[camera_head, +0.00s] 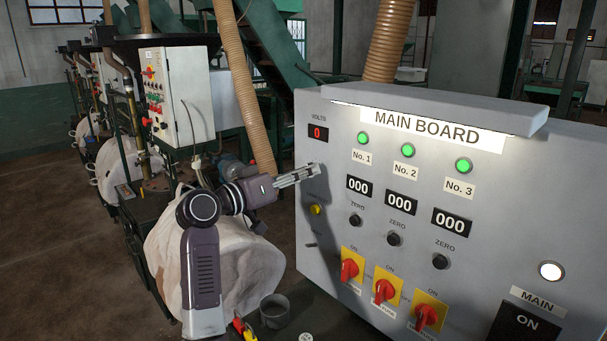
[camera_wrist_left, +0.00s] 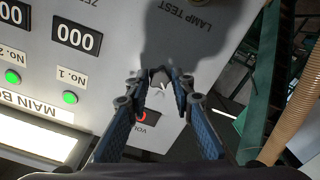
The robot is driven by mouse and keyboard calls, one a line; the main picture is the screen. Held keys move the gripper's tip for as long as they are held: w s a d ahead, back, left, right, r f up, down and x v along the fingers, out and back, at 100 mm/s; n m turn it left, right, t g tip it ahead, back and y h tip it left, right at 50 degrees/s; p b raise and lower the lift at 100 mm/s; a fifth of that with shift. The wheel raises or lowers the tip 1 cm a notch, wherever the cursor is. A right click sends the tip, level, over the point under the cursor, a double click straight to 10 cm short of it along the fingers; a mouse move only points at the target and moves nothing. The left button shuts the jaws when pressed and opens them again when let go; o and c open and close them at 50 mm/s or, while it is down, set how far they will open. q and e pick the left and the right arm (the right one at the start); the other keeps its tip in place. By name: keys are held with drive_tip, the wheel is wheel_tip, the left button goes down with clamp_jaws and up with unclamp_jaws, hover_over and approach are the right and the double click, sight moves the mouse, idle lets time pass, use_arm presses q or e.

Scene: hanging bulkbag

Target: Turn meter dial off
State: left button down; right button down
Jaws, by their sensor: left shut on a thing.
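The main board (camera_head: 450,110) is a grey control panel on the right of the head view. My left gripper (camera_head: 318,169) reaches its left part, just below the red volts display (camera_head: 318,133). In the left wrist view, my left gripper (camera_wrist_left: 159,82) has its fingertips shut on a small meter dial (camera_wrist_left: 158,77) against the panel. The fingers and a shadow partly hide the dial, so its setting cannot be read. The volts display reads 0 in the head view. My right gripper is not in view.
Three green lamps (camera_head: 408,150), several 000 displays (camera_head: 401,203) and red rotary switches (camera_head: 385,291) on yellow plates lie to the right of my left gripper. A yellow lamp-test button (camera_head: 316,210) is below it. A ribbed hose (camera_head: 243,85) hangs behind my left arm.

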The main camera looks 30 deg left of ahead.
use_arm(q)
drive_tip(key=shift+n+p, duration=0.65)
drive_tip(key=shift+n, duration=0.85)
drive_tip(key=c, duration=1.7)
unclamp_jaws()
drive_tip(key=shift+o, duration=0.2)
drive_tip(key=v, duration=1.2)
drive_tip(key=shift+f, duration=0.1)
